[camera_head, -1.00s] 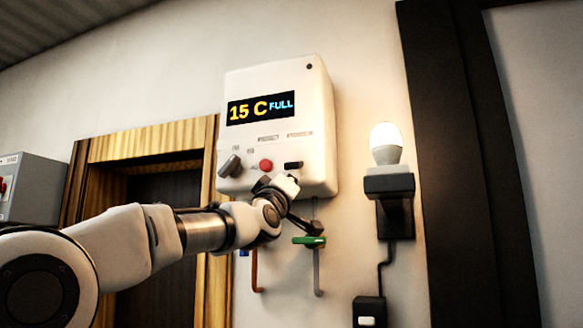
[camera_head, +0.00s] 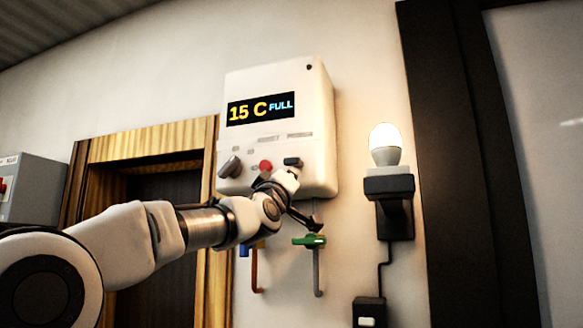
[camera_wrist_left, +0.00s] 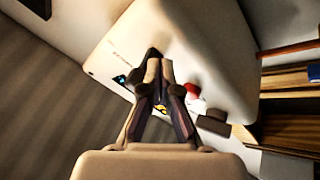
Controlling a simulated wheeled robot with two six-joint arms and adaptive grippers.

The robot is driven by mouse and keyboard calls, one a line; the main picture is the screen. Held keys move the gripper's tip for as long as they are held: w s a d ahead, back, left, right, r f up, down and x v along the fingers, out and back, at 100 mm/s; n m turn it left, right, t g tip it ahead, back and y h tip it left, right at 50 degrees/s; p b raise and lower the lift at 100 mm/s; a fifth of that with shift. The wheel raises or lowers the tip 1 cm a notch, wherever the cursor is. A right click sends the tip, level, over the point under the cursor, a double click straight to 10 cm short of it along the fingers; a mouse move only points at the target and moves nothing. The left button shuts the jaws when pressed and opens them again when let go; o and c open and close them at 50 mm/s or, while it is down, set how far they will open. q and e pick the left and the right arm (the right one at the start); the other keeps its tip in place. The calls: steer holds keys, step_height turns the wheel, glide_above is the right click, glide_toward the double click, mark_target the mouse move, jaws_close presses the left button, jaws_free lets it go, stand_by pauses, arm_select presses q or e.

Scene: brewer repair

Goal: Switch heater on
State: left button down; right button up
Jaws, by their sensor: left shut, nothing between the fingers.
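The heater (camera_head: 318,120) is a white box on the wall. Its display (camera_head: 260,108) reads "15 C FULL". Along its lower front are a grey knob (camera_head: 230,167), a red button (camera_head: 265,167) and a black switch (camera_head: 292,162). My left gripper (camera_head: 288,177) is at the lower front, just below the black switch. In the left wrist view its fingers (camera_wrist_left: 155,58) are shut and empty, pointing at the heater's face. The red button (camera_wrist_left: 192,90) and knob (camera_wrist_left: 212,122) show beside them. Whether the fingertips touch the switch cannot be told. My right gripper is out of view.
A green-handled valve (camera_head: 309,241) on a pipe hangs below the heater, with a blue valve (camera_head: 245,250) to its left. A lit bulb (camera_head: 385,145) stands on a black wall fixture at right. A grey box (camera_head: 35,190) is at far left.

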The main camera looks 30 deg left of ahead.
arm_select(q)
steer(key=shift+r, duration=0.75)
steer(key=b+v, duration=0.3)
steer(key=b, duration=0.1)
steer(key=shift+s+d+r, duration=0.1)
steer(key=shift+s, duration=0.1)
steer(key=shift+s, duration=0.1)
stand_by(0.5)
